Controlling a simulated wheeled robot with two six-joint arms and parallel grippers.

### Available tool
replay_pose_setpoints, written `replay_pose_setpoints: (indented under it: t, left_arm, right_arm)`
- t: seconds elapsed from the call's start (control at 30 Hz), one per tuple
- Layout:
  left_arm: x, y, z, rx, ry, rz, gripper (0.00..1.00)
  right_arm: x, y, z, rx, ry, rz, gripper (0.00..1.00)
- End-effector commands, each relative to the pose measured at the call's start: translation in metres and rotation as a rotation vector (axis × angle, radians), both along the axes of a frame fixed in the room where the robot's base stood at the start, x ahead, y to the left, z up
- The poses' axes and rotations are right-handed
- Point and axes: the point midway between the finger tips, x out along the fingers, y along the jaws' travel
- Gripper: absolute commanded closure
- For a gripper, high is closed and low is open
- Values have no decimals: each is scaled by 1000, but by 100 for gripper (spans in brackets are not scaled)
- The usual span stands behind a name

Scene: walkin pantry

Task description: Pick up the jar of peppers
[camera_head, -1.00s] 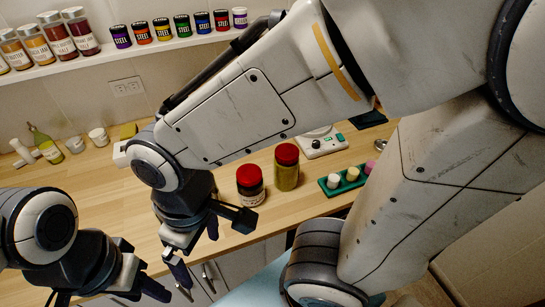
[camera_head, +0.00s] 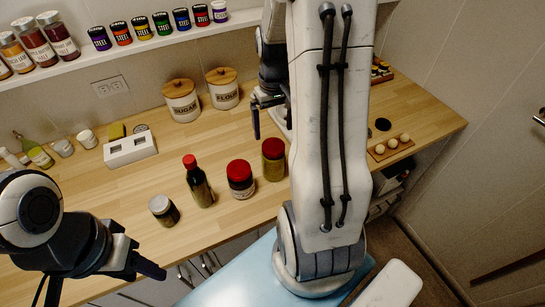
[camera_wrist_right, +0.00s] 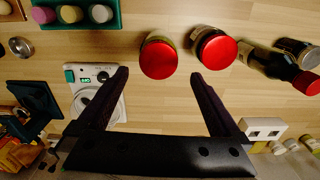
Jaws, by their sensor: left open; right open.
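Two red-lidded jars stand upright on the wooden counter. One is a taller yellow-green jar (camera_head: 273,160); the other is a darker jar with a pale label (camera_head: 240,180). I cannot read which holds peppers. In the right wrist view, the yellow-green jar (camera_wrist_right: 158,56) is ahead between the finger directions, and the darker jar (camera_wrist_right: 214,48) is just right of it. My right gripper (camera_wrist_right: 158,88) is open and empty, apart from both jars. In the head view it (camera_head: 268,110) is behind them, partly hidden by my arm. My left gripper (camera_head: 105,285) is open and empty at the lower left.
A dark bottle (camera_head: 199,183) and a small grey-lidded jar (camera_head: 164,211) stand left of the jars. Sugar (camera_head: 182,101) and flour (camera_head: 222,89) canisters stand behind. A white scale (camera_wrist_right: 97,88) and green tray (camera_wrist_right: 75,14) are near the right gripper.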

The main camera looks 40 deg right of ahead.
Motion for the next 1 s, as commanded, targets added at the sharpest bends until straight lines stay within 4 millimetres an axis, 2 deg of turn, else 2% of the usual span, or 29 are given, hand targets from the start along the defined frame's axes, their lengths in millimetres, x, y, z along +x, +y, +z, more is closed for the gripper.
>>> replay_pose_setpoints:
  t: [0.1,0.37,0.7,1.0]
  left_arm:
    - [0,0,4,0,0,0,50]
    - [0,0,9,0,0,0,50]
    - [0,0,25,0,0,-3,50]
    - [0,0,25,0,0,-3,50]
  right_arm:
    - [-1,0,-19,3,5,0,0]
    - [0,0,-38,2,4,0,0]
    - [4,-3,-79,3,3,1,0]
    - [5,-4,-84,1,0,1,0]
